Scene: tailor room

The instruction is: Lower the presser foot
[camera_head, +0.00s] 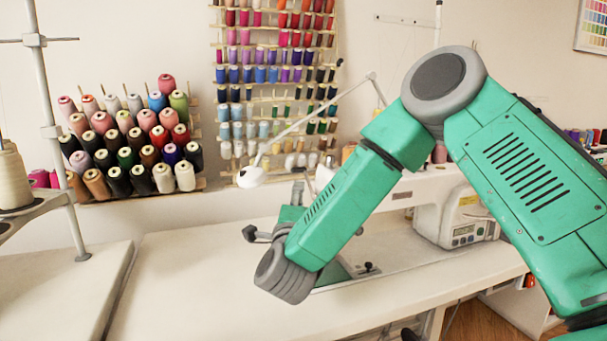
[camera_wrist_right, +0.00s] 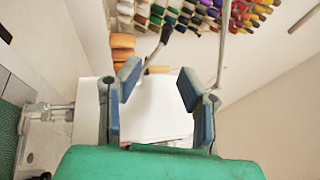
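The white sewing machine (camera_head: 455,207) stands on the table, partly behind my right arm in the head view. Its needle end and presser foot are hidden there by the arm. My right gripper (camera_head: 272,213) is at the machine's left end, mostly covered by my own forearm. In the right wrist view my right gripper (camera_wrist_right: 158,83) has its two fingers wide apart with nothing between them. The machine's white body (camera_wrist_right: 158,112) lies beyond the fingers, and metal parts (camera_wrist_right: 58,108) show to their left. I cannot make out the presser foot's height. My left gripper is out of view.
A white lamp (camera_head: 251,177) on a thin arm stands behind the gripper. Thread spools (camera_head: 130,150) fill a rack at the back left, and more hang on the wall rack (camera_head: 270,75). A thread stand (camera_head: 55,130) is at the left. The front tabletop (camera_head: 190,290) is clear.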

